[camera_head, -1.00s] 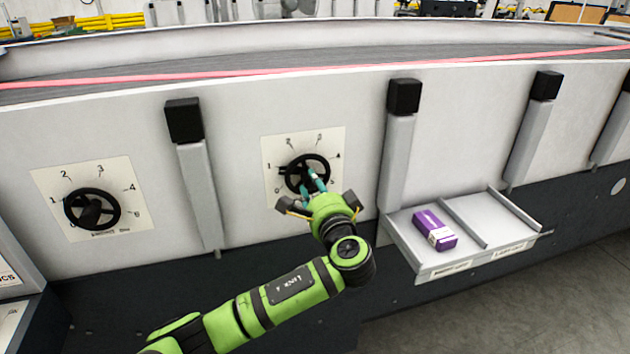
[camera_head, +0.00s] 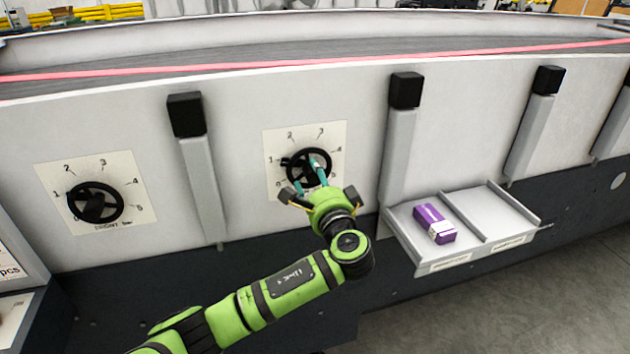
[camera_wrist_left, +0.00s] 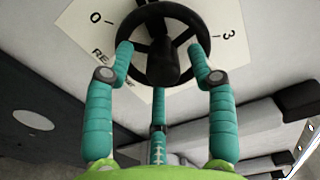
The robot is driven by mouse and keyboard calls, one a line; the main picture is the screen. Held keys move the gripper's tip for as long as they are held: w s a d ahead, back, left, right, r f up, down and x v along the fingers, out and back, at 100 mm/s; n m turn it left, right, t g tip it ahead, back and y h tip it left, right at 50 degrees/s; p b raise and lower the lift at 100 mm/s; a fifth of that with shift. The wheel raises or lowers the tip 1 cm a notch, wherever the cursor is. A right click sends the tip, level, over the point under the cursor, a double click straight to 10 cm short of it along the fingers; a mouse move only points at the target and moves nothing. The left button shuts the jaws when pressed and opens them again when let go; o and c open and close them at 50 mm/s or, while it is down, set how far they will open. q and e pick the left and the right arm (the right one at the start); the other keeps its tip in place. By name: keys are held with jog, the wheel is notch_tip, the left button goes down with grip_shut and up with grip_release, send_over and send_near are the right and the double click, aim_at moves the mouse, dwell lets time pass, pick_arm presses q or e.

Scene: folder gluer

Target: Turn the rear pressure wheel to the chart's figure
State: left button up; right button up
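The rear pressure wheel (camera_head: 325,158) is a black spoked handwheel on a white dial plate (camera_head: 334,131) with figures around it. It also shows in the wrist view (camera_wrist_left: 163,80), with a plate beginning "RE". A dark knob (camera_head: 286,162) is at its left side, near the 1. My left gripper (camera_head: 309,174) is in front of this wheel. Its teal fingers are spread apart, with the tips (camera_wrist_left: 160,52) at opposite sides of the rim; contact is unclear. The front wheel (camera_head: 94,202) sits on a similar plate at left. My right gripper is out of view.
A grey tray (camera_head: 425,262) juts from the machine at right, with a purple box (camera_head: 434,223) in its left compartment. Grey posts with black caps (camera_head: 405,90) stand on both sides of the rear dial. A partly cut-off printed panel (camera_head: 10,265) is at the left edge.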

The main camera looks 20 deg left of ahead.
pick_arm(q)
jog(key=shift+d, duration=0.1)
jog(key=shift+s+d, duration=0.2)
jog(key=v, duration=1.1)
jog(key=shift+s, duration=0.2)
